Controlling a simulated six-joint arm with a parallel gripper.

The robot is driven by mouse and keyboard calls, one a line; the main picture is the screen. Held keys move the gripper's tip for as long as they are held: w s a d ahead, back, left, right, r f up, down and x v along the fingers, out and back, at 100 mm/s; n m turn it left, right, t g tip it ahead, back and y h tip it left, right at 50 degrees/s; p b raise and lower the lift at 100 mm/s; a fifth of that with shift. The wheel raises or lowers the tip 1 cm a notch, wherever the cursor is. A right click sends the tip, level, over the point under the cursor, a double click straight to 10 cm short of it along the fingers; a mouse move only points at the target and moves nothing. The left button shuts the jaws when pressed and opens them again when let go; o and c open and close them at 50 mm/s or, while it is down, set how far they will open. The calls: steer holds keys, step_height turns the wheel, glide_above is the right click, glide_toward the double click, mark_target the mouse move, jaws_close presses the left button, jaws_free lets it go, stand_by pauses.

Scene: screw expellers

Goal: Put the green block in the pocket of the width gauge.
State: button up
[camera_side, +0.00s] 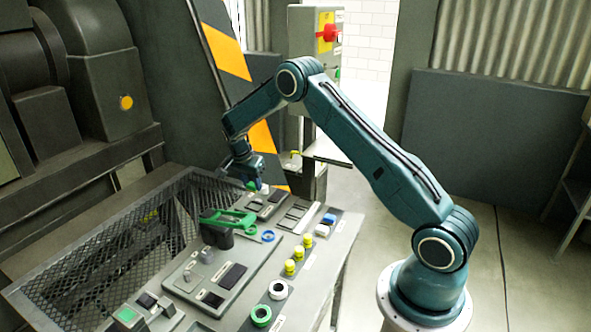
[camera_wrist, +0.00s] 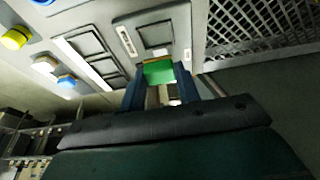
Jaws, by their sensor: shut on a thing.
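The green block (camera_side: 251,186) is at the tip of my gripper (camera_side: 252,181), over the far end of the work table. In the wrist view the green block (camera_wrist: 158,72) sits between the two blue fingers of my gripper (camera_wrist: 159,82), which are shut on it. Beyond it is a grey plate with dark-framed rectangular recesses (camera_wrist: 154,33); beside that is a plate with several framed slots (camera_wrist: 88,55). I cannot tell for sure which of these is the width gauge. The gap between block and plate is hard to judge.
A mesh-walled trough (camera_side: 110,245) runs along the table's left side. A green-handled tool (camera_side: 232,217) stands near the plates.

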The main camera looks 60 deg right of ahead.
steer(key=shift+f, duration=0.1)
glide_above(256, 206)
steer(key=a, duration=0.1)
steer(key=shift+a+f, duration=0.1)
steer(key=shift+f, duration=2.15)
steer(key=shift+f, duration=0.95)
stand_by(1.6)
steer(key=o, duration=1)
steer(key=shift+c, duration=0.2)
steer(key=shift+c, duration=1)
steer(key=shift+o, duration=1)
steer(key=shift+r, duration=4.5)
